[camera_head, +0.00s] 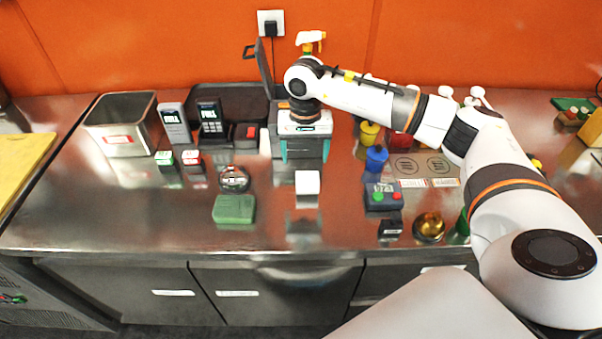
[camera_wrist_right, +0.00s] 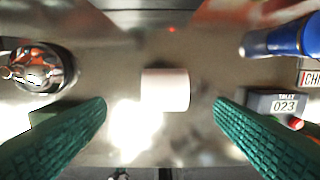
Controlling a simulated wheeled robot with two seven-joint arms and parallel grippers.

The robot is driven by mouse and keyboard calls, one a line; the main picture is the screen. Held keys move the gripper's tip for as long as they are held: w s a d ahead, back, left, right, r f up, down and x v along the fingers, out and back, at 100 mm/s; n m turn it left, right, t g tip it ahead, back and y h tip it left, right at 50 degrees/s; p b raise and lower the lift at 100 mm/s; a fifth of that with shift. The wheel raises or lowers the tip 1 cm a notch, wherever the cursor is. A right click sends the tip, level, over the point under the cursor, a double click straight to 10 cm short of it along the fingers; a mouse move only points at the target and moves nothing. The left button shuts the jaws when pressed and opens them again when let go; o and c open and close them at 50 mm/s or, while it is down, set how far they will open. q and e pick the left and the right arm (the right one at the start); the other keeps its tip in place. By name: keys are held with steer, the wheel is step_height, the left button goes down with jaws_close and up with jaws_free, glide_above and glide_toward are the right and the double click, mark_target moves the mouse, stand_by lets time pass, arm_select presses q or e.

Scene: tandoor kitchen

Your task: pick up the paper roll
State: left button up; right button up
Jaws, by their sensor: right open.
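The paper roll (camera_head: 307,183) is a small white cylinder lying on its side on the steel counter. In the right wrist view the paper roll (camera_wrist_right: 165,90) sits between the two green fingers, a little beyond their tips. My right gripper (camera_head: 304,158) points down, just behind the paper roll in the head view, and does not touch it. In the right wrist view my right gripper (camera_wrist_right: 160,101) is open, with nothing between its fingers. My left gripper is not in view.
A green box (camera_head: 234,208) and a round silver item (camera_head: 234,178) stand to the left. A blue bottle (camera_head: 376,158) and a counter device (camera_head: 383,197) stand to the right. A metal bin (camera_head: 118,124) is at the back left. The counter around the roll is bare.

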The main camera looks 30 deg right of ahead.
mark_target(308, 175)
steer(key=f, duration=0.2)
steer(key=s+f+p, duration=0.1)
steer(key=shift+f, duration=0.35)
steer(key=shift+w+f, duration=0.2)
steer(key=shift+f, duration=0.15)
steer(key=f+p, duration=0.2)
steer(key=shift+s+d+f, duration=0.1)
steer(key=shift+d+f, duration=0.1)
steer(key=shift+f, duration=0.2)
step_height(308, 175, down, 2)
steer(key=shift+f, duration=0.25)
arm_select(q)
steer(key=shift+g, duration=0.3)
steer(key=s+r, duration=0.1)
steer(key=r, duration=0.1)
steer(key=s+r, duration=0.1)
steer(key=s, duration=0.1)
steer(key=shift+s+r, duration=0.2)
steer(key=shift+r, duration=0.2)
arm_select(e)
steer(key=c, duration=1.1)
